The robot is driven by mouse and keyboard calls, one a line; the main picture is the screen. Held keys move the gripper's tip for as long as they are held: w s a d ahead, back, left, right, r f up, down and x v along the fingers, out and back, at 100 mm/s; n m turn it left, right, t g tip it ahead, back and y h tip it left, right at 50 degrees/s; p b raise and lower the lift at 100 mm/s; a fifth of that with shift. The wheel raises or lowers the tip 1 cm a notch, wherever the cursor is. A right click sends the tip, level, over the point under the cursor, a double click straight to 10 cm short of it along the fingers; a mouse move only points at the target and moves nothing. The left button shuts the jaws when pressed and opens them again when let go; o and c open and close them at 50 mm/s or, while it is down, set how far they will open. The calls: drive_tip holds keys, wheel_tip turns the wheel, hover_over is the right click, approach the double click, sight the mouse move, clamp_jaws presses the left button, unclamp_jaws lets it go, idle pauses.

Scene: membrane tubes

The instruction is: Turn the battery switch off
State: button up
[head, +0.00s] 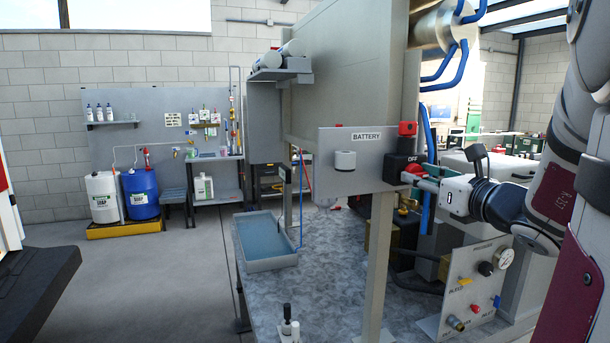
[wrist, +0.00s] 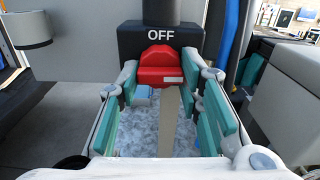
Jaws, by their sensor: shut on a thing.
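The battery switch is a black block (head: 398,168) marked OFF, on a grey panel (head: 326,170) labelled BATTERY. Its red handle (head: 412,169) sticks out at the front and also shows in the wrist view (wrist: 158,74), below the word OFF on the black block (wrist: 130,38). My gripper (head: 421,177) reaches in from the right. In the wrist view its green-padded fingers (wrist: 162,80) stand on either side of the red handle and are shut on it. The exact contact at the fingertips is partly hidden.
A valve panel with a gauge (head: 470,287) stands below. The floor at left (head: 150,290) is clear.

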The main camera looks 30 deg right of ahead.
drive_tip(key=shift+f+b, duration=0.1)
drive_tip(key=shift+b, duration=0.2)
drive_tip(key=n+b, duration=0.3)
drive_tip(key=b, duration=0.1)
drive_tip(key=shift+w+f, duration=0.1)
drive_tip(key=shift+w, duration=0.05)
drive_tip(key=n+b, duration=0.7)
drive_tip(key=b, duration=0.2)
drive_tip(key=n+b, duration=0.7)
drive_tip(key=b, duration=0.3)
drive_tip(key=shift+r+n, duration=0.2)
drive_tip(key=shift+n, duration=0.1)
drive_tip(key=shift+r, duration=0.1)
drive_tip(key=o, duration=1.2)
drive_tip(key=shift+d, duration=0.1)
drive_tip(key=shift+s, duration=0.2)
